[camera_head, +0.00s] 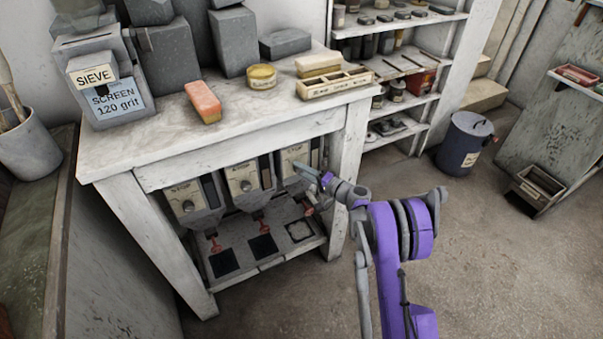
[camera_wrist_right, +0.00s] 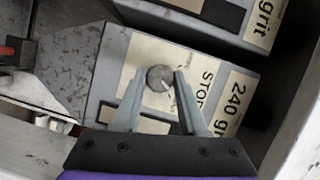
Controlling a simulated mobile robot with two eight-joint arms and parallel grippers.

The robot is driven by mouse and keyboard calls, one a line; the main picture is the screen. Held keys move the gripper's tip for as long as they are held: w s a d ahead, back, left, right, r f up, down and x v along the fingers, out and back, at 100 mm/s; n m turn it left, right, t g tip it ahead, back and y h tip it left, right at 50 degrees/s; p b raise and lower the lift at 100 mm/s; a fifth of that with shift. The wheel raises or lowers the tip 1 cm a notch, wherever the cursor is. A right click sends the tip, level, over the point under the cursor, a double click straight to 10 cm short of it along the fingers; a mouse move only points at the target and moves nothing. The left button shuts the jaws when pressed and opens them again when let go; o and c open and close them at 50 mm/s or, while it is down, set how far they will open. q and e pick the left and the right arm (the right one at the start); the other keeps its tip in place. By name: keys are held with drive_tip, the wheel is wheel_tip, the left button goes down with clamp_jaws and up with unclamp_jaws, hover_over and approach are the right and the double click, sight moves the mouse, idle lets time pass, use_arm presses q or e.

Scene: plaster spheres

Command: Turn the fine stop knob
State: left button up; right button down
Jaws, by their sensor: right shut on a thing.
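The stop knob (camera_wrist_right: 160,76) is a small round grey knob with a pale pointer mark, on a cream plate of the dispenser labelled "240 grit" in the right wrist view. My right gripper (camera_wrist_right: 157,84) has its two fingers on either side of this knob and is shut on it. In the head view my right gripper (camera_head: 302,167) reaches the rightmost dispenser (camera_head: 294,156) under the workbench and hides its knob. The middle dispenser (camera_head: 244,178) and the left dispenser (camera_head: 187,198) stand beside it, each with a similar knob. My left gripper is not in view.
The workbench (camera_head: 150,146) overhangs the dispensers, and its right front leg (camera_head: 347,165) stands close to my right gripper. Red valve handles (camera_head: 260,224) hang below the dispensers, above a low shelf with dark squares. The floor (camera_head: 480,240) to the right is open.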

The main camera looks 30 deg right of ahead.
drive_tip(key=shift+f+m+t+y+b, duration=0.1)
drive_tip(key=shift+m+t+y+b, duration=0.35)
drive_tip(key=shift+m, duration=0.65)
drive_tip(key=shift+c, duration=2.2)
unclamp_jaws()
drive_tip(key=shift+s, duration=0.1)
drive_tip(key=v, duration=1)
drive_tip(key=shift+s, duration=0.35)
